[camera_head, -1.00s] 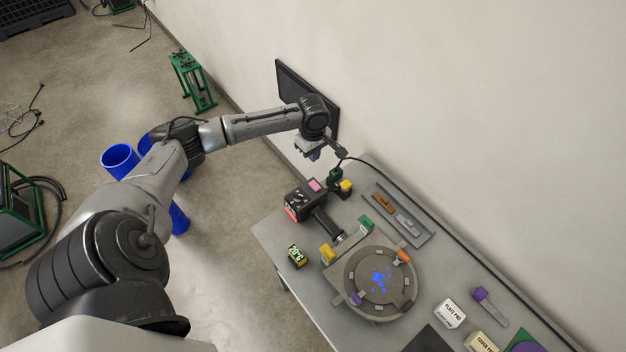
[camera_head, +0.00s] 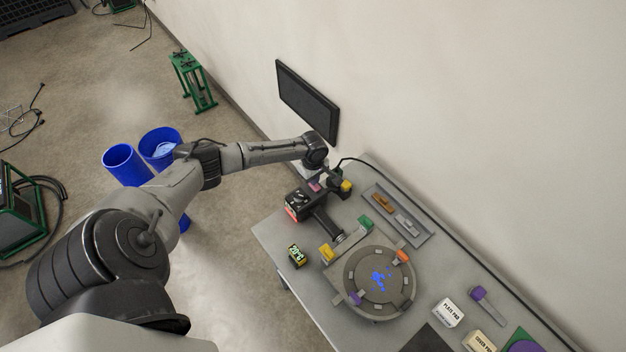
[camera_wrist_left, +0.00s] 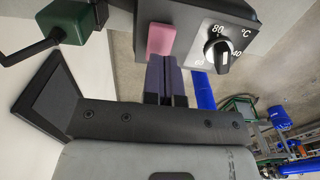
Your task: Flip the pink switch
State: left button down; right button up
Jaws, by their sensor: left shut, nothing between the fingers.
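The pink switch (camera_wrist_left: 160,39) is a pink block on the face of a black control box (camera_wrist_left: 260,12). In the head view the switch (camera_head: 314,187) shows on top of the box (camera_head: 297,206). My left gripper (camera_wrist_left: 165,62) is shut and empty, with its dark purple fingertips at the near edge of the switch. They seem to touch it or sit just short of it; I cannot tell which. In the head view the left wrist hangs above the box and the fingers are mostly hidden. My right gripper is not in view.
A black temperature dial (camera_wrist_left: 217,55) sits beside the switch. A yellow-topped part (camera_head: 346,186) stands close behind the box. A round grey fixture (camera_head: 350,270) and a tray (camera_head: 420,232) are on the table. A dark screen (camera_head: 305,100) is on the wall.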

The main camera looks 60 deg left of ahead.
pick_arm(q)
jog(key=shift+f, duration=0.7)
